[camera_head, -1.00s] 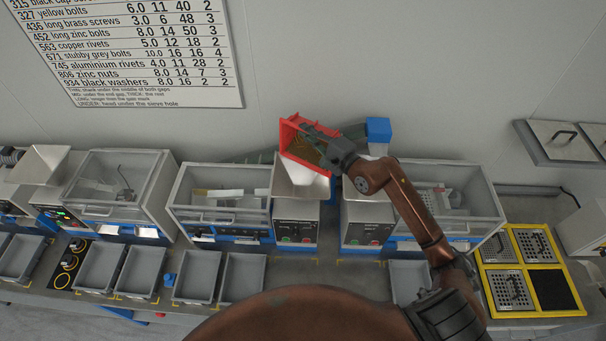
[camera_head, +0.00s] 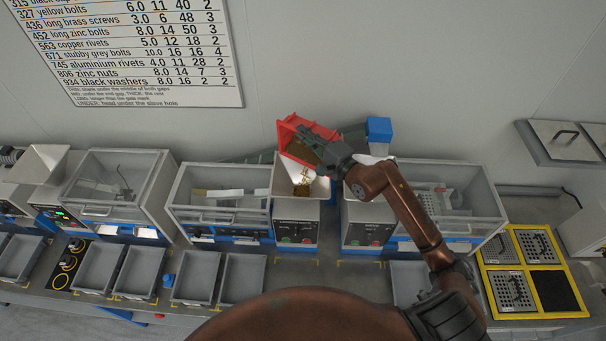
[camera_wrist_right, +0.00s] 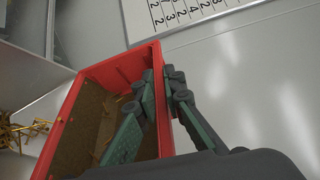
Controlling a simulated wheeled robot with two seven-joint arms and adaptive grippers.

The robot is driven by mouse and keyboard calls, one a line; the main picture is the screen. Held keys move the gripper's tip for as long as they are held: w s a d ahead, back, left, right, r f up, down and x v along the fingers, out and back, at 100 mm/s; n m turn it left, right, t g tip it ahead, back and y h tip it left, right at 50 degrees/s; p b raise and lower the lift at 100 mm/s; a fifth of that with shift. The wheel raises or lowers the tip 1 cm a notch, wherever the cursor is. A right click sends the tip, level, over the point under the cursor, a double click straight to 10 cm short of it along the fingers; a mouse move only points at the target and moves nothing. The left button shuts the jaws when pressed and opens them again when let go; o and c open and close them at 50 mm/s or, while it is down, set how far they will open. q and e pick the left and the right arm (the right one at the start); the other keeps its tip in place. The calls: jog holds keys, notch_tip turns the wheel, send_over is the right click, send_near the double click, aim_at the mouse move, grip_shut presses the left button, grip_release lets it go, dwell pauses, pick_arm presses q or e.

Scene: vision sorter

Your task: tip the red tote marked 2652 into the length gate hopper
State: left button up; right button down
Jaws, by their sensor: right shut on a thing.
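The red tote (camera_head: 290,130) is tilted over the length gate hopper (camera_head: 289,184), its open side facing down and left. Brass-coloured pieces (camera_head: 303,187) are spilling from it into the pale hopper. My right gripper (camera_head: 316,143) is shut on the tote's wall. In the right wrist view the fingers (camera_wrist_right: 160,100) straddle the red wall, and the tote's brown inside (camera_wrist_right: 98,125) shows a few thin brass pieces. More brass pieces (camera_wrist_right: 22,130) show at the left there. The tote's number is not readable. My left gripper is not in view.
Clear-covered machines (camera_head: 225,195) stand left and right of the hopper. Grey bins (camera_head: 196,276) line the bench front. A blue box (camera_head: 379,130) is close behind my right wrist. A yellow-framed tray (camera_head: 533,262) lies at the right. A chart (camera_head: 150,50) hangs on the wall.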

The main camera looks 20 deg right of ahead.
jog(key=shift+s+a+n+b, duration=0.55)
jog(key=shift+a+n+b, duration=0.3)
jog(key=shift+b, duration=0.1)
jog(key=shift+r, duration=0.1)
jog(key=shift+w+d+m, duration=0.1)
jog(key=shift+m, duration=0.15)
dwell(0.4)
jog(key=shift+s+a+f+n+t+b, duration=0.3)
jog(key=shift+s+a+n+t+b, duration=0.1)
jog(key=shift+a+n+b, duration=0.3)
dwell(0.4)
